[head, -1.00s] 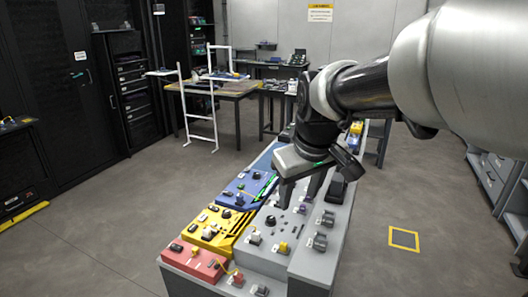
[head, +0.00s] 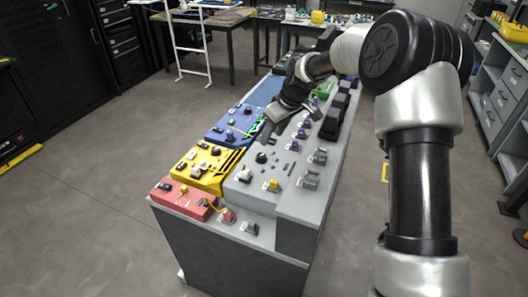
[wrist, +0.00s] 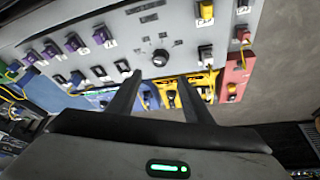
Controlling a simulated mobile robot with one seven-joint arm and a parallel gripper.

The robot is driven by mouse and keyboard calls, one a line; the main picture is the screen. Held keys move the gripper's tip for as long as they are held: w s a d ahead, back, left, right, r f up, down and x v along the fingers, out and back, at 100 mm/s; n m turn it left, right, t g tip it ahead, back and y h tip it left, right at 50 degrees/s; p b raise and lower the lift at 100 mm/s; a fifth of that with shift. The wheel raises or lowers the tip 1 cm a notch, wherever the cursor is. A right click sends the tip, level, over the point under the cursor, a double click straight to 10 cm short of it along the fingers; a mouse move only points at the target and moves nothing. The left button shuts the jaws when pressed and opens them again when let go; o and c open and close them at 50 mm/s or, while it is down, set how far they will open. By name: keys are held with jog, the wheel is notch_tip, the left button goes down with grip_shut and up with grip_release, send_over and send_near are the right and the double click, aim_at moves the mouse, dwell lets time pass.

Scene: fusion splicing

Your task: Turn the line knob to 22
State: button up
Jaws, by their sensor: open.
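A round black knob (head: 262,157) sits on the grey sloping panel. It also shows in the wrist view (wrist: 160,58), with small marks printed around it; I cannot read its label or setting. No other knob is clearly marked as the line knob. My gripper (head: 278,128) hangs over the grey panel, farther back than this knob in the head view. In the wrist view my gripper (wrist: 159,78) has its two fingers apart and empty, with the knob just beyond and between the tips. I see no contact.
Blue (head: 229,125), yellow (head: 203,168) and red (head: 180,199) modules with small controls line the console's left side. Purple connectors (wrist: 76,42), a yellow connector (head: 273,185) and grey connectors (head: 311,179) stand near the knob. Open floor lies left of the console.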

aim_at(262, 155)
jog(key=x, duration=1.2)
jog(key=shift+d+p, duration=0.1)
jog(key=shift+p, duration=0.2)
jog(key=shift+r, duration=0.1)
jog(key=shift+c, duration=0.3)
jog(key=c, duration=1)
